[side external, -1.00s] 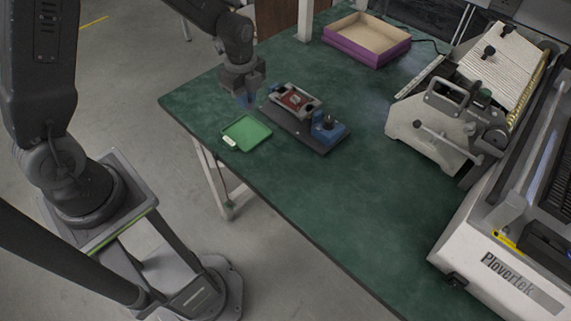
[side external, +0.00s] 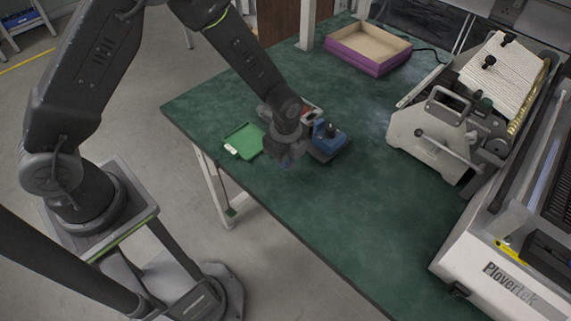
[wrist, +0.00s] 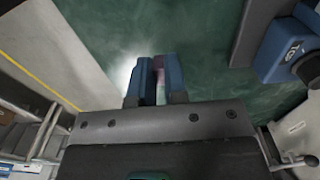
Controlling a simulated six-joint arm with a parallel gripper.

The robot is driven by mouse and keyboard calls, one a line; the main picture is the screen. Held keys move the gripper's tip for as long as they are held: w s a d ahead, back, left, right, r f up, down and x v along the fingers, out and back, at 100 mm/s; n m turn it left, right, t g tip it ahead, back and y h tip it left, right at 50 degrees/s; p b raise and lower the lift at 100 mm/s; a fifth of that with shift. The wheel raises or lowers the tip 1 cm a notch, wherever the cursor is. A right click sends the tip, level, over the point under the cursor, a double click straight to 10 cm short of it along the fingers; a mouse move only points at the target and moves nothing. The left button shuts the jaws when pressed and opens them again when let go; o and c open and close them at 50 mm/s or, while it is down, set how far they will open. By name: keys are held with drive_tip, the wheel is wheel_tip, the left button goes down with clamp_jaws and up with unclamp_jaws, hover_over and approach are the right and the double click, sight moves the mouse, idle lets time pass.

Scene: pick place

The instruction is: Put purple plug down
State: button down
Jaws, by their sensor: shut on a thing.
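My gripper (side external: 284,163) is over the green table, in front of the dark fixture in the side view. In the wrist view its two blue fingers (wrist: 156,78) are close together, with a small purple-pink piece, the purple plug (wrist: 159,66), between them. Most of the plug is hidden by the fingers, and it cannot be made out in the side view. I cannot tell whether the plug touches the table.
The fixture's blue block (side external: 328,135) is right of my gripper, and it shows at the wrist view's upper right (wrist: 286,48). A green tray (side external: 239,144) lies left. A purple box (side external: 367,59) and grey machine (side external: 432,130) stand farther off. The front table (side external: 345,215) is clear.

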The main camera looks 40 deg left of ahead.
drive_tip(key=shift+f, duration=1.55)
drive_tip(key=shift+f, duration=0.1)
drive_tip(key=c, duration=1.2)
unclamp_jaws()
drive_tip(key=shift+o, duration=0.2)
drive_tip(key=s+a+r+n+t, duration=0.1)
drive_tip(key=s+a+r+n, duration=0.15)
drive_tip(key=r, duration=0.65)
drive_tip(key=s+a+r+n+t, duration=0.1)
drive_tip(key=s+r+n, duration=0.15)
drive_tip(key=r, duration=0.65)
drive_tip(key=s+a+r+n+t, duration=0.1)
drive_tip(key=r+n, duration=0.2)
drive_tip(key=r, duration=0.5)
drive_tip(key=s+a+r+n+t, duration=0.2)
drive_tip(key=s+a+r+n, duration=0.2)
drive_tip(key=s+n, duration=0.6)
drive_tip(key=shift+s+r+t, duration=0.3)
drive_tip(key=shift+s+r, duration=1.05)
drive_tip(key=shift+r, duration=0.05)
